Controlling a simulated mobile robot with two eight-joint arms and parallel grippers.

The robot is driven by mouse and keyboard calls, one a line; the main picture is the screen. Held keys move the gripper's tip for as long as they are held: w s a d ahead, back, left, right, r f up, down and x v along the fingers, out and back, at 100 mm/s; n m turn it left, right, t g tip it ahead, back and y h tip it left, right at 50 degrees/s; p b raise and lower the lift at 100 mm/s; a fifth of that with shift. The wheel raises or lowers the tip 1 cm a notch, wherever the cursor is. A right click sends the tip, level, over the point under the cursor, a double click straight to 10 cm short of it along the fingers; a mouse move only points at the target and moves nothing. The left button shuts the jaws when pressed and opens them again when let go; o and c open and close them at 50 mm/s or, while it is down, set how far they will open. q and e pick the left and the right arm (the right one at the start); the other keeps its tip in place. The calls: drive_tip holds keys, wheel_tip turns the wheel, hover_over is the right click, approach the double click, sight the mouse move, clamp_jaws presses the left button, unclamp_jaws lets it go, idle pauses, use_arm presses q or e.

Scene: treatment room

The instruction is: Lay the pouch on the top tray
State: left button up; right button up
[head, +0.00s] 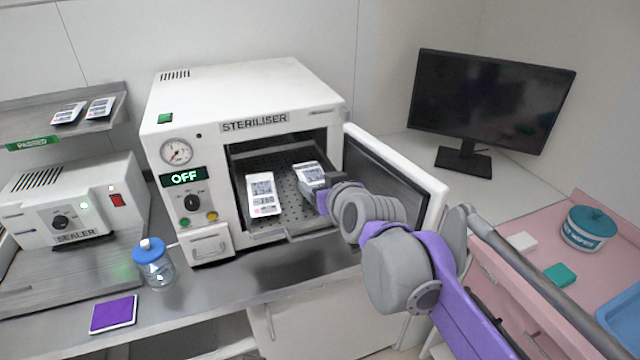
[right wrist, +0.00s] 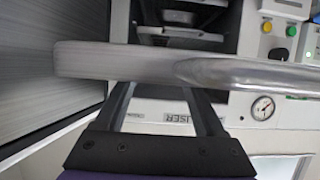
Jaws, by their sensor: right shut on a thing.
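The pouch (head: 308,173), white-labelled with a grey underside, is at the right side of the open steriliser's mouth. My right gripper (head: 323,197) is shut on it, reaching in from the right. In the right wrist view the pouch (right wrist: 120,62) shows as a grey band across the fingers, glossy at one end, and hides the fingertips. The perforated top tray (head: 287,208) is below it in the head view; I cannot tell whether the pouch touches it. Another pouch (head: 263,193) lies on the tray's left side. My left gripper is not in view.
The steriliser (head: 235,90) has its door (head: 395,185) open, close right of my arm. A bottle (head: 154,263) and purple pad (head: 114,314) are on the counter. A shelf (head: 50,118) holds two pouches above the sealer (head: 75,210). A monitor (head: 490,100) stands at right.

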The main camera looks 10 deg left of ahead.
drive_tip(key=shift+f, duration=0.2)
drive_tip(key=o, duration=1.3)
drive_tip(key=shift+r, duration=0.25)
drive_tip(key=v, duration=1.2)
drive_tip(key=shift+s+d+f+m+g+h+p, duration=0.25)
drive_tip(key=shift+s+d+f+m+g+h, duration=0.85)
drive_tip(key=shift+s+d+f, duration=2.75)
drive_tip(key=shift+s+d+f+m+g+h+p, duration=0.2)
drive_tip(key=shift+s+d+f+m+g+h, duration=0.9)
drive_tip(key=shift+s+d+f, duration=2.7)
drive_tip(key=shift+s+d+f+m+g+h+p, duration=0.25)
drive_tip(key=shift+s+d+f+m+g+h, duration=0.85)
drive_tip(key=shift+d+f, duration=4.85)
